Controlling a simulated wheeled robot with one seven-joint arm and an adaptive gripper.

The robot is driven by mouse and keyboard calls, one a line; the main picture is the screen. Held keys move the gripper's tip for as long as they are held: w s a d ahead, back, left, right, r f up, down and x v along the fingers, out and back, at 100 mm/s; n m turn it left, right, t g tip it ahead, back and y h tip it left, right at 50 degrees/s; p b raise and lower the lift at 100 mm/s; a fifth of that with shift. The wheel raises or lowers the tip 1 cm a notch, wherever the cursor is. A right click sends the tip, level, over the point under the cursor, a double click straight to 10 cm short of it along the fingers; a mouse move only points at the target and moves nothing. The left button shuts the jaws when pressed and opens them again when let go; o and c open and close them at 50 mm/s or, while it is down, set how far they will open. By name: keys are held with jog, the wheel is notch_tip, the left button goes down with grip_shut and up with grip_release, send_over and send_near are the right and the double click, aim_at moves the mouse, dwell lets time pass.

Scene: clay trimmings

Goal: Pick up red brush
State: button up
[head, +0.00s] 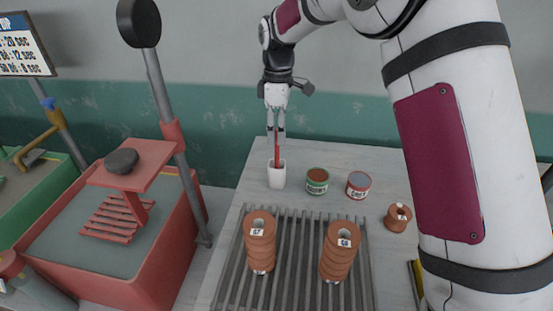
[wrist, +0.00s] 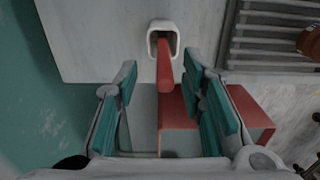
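The red brush (head: 277,148) stands in a white cup (head: 277,177) at the back left of the bench, leaning slightly. My gripper (head: 276,131) is above the cup, pointing down, at the upper end of the brush. In the wrist view, the brush (wrist: 164,66) rises from the cup (wrist: 163,27) and lies between the two teal-padded fingers of my gripper (wrist: 160,75). The fingers are apart, with a gap on both sides of the brush. The brush part inside the cup is hidden.
A green-labelled can (head: 317,181) and a red-labelled can (head: 358,185) stand right of the cup. Two clay stacks (head: 260,245) (head: 339,252) stand on the slatted rack (head: 299,265) in front. A red tub machine (head: 150,235) is left of the bench (head: 225,270).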

aim_at(277, 147)
jog(key=shift+s+a+f, duration=0.1)
jog(key=shift+f, duration=1.3)
jog(key=shift+s+a+f, duration=0.1)
jog(key=shift+f, duration=1.25)
grip_shut()
